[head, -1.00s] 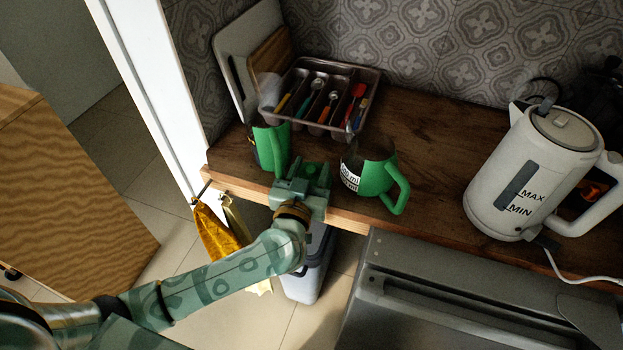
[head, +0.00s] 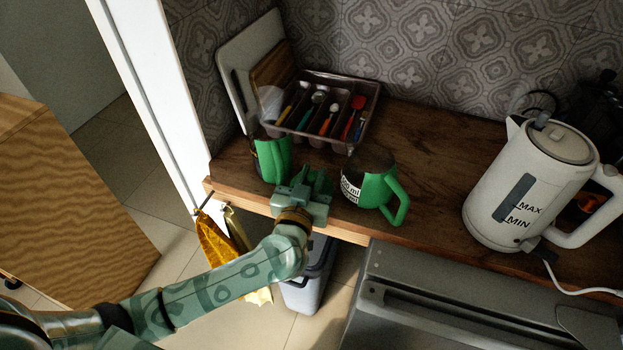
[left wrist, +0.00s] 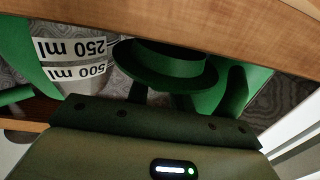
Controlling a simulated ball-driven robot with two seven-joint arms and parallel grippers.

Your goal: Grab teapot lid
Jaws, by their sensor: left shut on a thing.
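A green brimmed round lid (left wrist: 165,65) is in the left wrist view, between the fingertips of my left gripper (left wrist: 160,93). In the head view my left gripper (head: 314,181) is at the counter's front edge, between two green vessels, shut on the lid. The lid there is a small green patch, mostly hidden by the gripper. The green jug (head: 378,188) with ml markings and a handle stands just right of the gripper. Its printed label also shows in the left wrist view (left wrist: 72,60). My right gripper is not in view.
A dark-and-green cup (head: 272,158) stands close left of the gripper. A cutlery tray (head: 365,95) and upright boards (head: 250,65) are behind. A white kettle (head: 525,185) stands at the right. Bare wooden counter (head: 440,160) lies between jug and kettle.

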